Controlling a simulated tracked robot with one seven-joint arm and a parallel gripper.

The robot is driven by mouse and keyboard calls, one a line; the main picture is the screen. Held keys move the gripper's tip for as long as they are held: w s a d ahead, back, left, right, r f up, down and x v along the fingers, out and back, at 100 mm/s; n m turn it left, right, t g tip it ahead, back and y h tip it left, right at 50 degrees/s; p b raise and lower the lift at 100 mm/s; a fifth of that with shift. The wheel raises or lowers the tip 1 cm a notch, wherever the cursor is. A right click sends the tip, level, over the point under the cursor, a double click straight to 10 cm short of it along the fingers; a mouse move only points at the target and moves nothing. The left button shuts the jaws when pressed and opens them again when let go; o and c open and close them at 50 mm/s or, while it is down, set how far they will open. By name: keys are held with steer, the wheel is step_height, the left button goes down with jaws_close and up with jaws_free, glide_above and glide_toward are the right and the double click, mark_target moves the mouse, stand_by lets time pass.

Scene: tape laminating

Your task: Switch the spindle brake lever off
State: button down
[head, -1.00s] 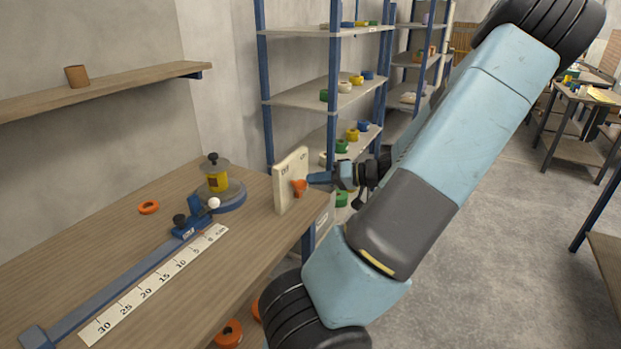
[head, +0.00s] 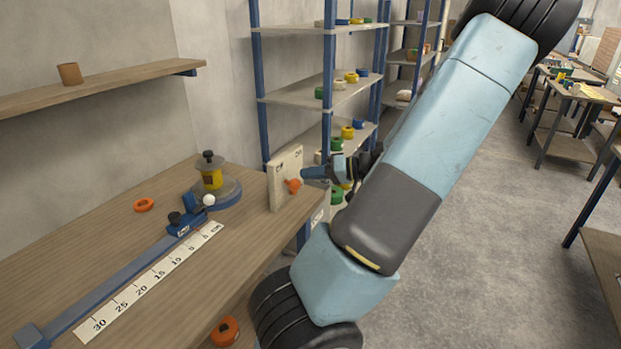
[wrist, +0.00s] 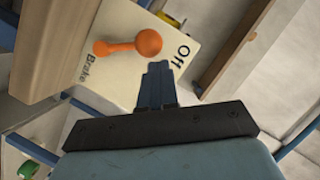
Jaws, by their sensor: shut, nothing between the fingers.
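The spindle brake lever (head: 292,185) is orange, with a round knob (wrist: 148,43) on a short arm. It is mounted on a cream panel (head: 284,165) standing at the bench's right edge. In the wrist view the panel reads "Off" near the knob and "Brake" near the lever's other end. My gripper (wrist: 158,70) is shut and empty, its blue fingertips just below the knob in that view. In the head view my gripper (head: 304,173) is just right of the lever. I cannot tell whether the fingertips touch the knob.
The wooden bench (head: 110,238) holds a yellow roll on a spindle (head: 211,175), a blue slide rail (head: 100,285) with a white scale (head: 150,285), and an orange ring (head: 144,205). A blue-framed shelf rack (head: 328,90) stands behind my gripper.

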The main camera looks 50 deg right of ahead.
steer(key=d+r+v, duration=0.1)
steer(key=v, duration=1.1)
steer(key=shift+w+r, duration=0.2)
steer(key=shift+w, duration=0.1)
steer(key=w+a+r+n+g+h, duration=0.1)
steer(key=w+a+r+g, duration=0.1)
steer(key=w+a+g, duration=0.65)
steer(key=w+a+r+n+g+h, duration=0.1)
steer(key=w+a+g, duration=0.2)
steer(key=a, duration=1)
steer(key=s+a+r+n+t+h, duration=0.1)
steer(key=s+a+r, duration=0.3)
steer(key=a, duration=0.5)
steer(key=s+a+r+n+t+h, duration=0.1)
steer(key=s+a+r+t+h, duration=0.1)
steer(key=a+r, duration=0.5)
steer(key=shift+s+a+r+t+h, duration=0.3)
steer(key=shift+s+a+h, duration=0.6)
steer(key=shift+a+h, duration=0.6)
